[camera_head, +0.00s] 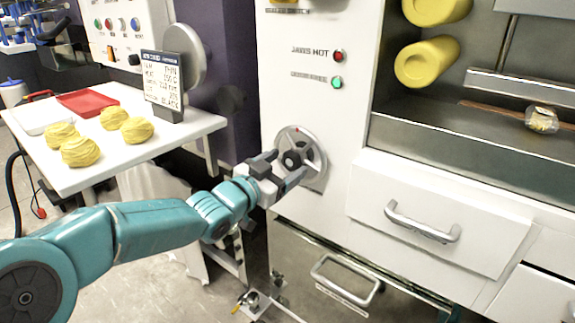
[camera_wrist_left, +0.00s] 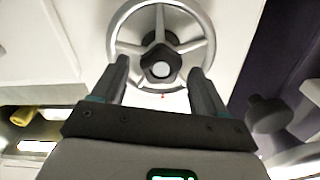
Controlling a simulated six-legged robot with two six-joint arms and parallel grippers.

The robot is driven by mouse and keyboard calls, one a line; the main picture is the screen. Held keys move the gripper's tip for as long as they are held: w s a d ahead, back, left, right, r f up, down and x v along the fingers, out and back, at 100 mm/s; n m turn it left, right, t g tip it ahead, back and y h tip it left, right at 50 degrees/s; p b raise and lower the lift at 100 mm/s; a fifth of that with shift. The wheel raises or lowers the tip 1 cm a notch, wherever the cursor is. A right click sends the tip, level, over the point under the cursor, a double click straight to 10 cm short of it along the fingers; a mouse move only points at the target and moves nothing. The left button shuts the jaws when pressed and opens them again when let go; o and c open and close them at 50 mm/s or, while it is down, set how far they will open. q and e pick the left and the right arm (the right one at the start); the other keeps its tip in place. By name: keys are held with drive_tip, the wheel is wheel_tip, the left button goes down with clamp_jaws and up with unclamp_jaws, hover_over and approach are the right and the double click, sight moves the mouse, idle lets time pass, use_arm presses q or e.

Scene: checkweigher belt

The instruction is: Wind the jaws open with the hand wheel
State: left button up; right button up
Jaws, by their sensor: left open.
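The hand wheel (camera_head: 313,155) is a grey spoked ring with a dark hub, mounted on the white machine front below the indicator lights. A small red mark shows on its rim. In the left wrist view the wheel (camera_wrist_left: 124,30) is face on, with its dark hub (camera_wrist_left: 160,66) between and just beyond my fingertips. My left gripper (camera_head: 282,168) is open in front of the wheel, one finger on each side of the hub. It also shows in the left wrist view (camera_wrist_left: 160,82). I cannot tell whether the fingers touch the hub. The jaws are not clearly identifiable. My right gripper is not in view.
A red lamp (camera_head: 338,56) labelled JAWS HOT and a green lamp (camera_head: 337,83) sit above the wheel. A drawer handle (camera_head: 422,222) sticks out to the right. A white table (camera_head: 150,150) with yellow dough-like lumps (camera_head: 80,151) stands left. Yellow rollers (camera_head: 427,62) are upper right.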

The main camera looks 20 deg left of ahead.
use_arm(q)
drive_tip(key=shift+x, duration=0.9)
clamp_jaws()
